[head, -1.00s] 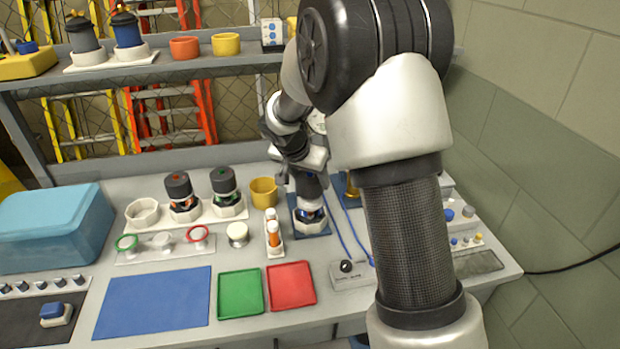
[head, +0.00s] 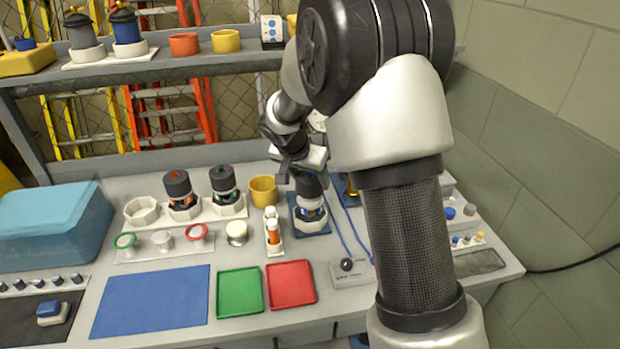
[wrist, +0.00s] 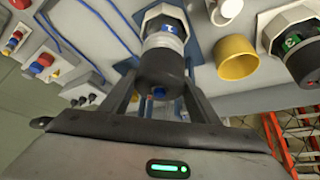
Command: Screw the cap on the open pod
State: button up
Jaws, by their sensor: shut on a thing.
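The open pod (head: 311,214) stands upright in a white hexagonal holder on a blue plate, right of centre on the bench. In the wrist view the pod (wrist: 166,24) shows a blue mark and a pale upper part. A dark cylindrical cap (wrist: 163,70) with a blue spot sits over the pod's top, in line with it. My gripper (wrist: 160,88) is shut on the cap, one finger on each side; in the head view my gripper (head: 306,178) is above the pod. I cannot tell how far the threads engage.
A white rack (head: 218,210) holds two dark-capped pods, marked red and green, beside an empty hexagonal socket. A yellow cup (head: 263,190) and a small bottle holder (head: 273,238) stand close left of the pod. Blue cables run to a knob box (head: 351,273) at right. Coloured trays lie in front.

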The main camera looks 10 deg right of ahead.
jog(key=shift+f+b, duration=1.25)
jog(key=shift+b, duration=0.55)
dwell(0.9)
jog(key=o, duration=1.1)
jog(key=shift+o, duration=0.2)
jog(key=shift+o, duration=0.2)
jog(key=v, duration=1.7)
jog(key=shift+r+p, duration=0.25)
jog(key=shift+p, duration=0.2)
